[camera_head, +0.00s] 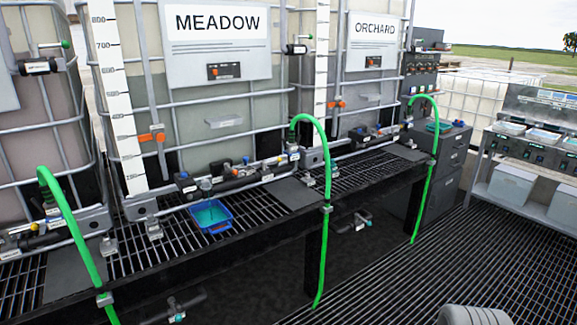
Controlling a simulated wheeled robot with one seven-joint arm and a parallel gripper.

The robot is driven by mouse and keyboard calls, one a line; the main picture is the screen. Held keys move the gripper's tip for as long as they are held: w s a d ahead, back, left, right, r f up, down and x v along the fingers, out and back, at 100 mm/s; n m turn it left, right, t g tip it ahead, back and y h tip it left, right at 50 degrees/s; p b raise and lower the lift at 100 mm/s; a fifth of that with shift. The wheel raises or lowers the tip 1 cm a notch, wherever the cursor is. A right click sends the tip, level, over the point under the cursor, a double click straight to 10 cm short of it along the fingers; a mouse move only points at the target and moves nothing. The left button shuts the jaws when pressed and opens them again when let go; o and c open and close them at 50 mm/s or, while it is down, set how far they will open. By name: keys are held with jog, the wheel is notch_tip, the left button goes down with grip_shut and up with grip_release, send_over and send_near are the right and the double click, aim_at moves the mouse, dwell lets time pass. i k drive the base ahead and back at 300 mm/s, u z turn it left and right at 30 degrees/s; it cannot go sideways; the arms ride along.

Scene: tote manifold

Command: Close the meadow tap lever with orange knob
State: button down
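The tote with the MEADOW sign (222,24) stands in a wire cage at the centre left. Low on its front, a dark tap and pipe assembly (228,177) runs along the rack top. Its handles and small coloured parts are too small to tell clearly, so I cannot make out the lever's position. An orange piece (151,137) sits by the white scale at the left of this tote; I cannot tell whether it is the knob. A blue tray (211,216) with teal liquid stands below the taps. My gripper is not in view.
Green hoses (325,160) hang over the front of the black grated rack (140,262). The ORCHARD tote (374,35) stands to the right. A shelf unit with bins (513,185) is at the far right. The grated floor (400,280) is largely open.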

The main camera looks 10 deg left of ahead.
aim_at(226, 165)
jog(key=i, duration=1.35)
jog(key=u, duration=0.55)
jog(key=i, duration=1.05)
jog(key=u, duration=1.5)
jog(key=i, duration=0.75)
jog(key=u, duration=0.7)
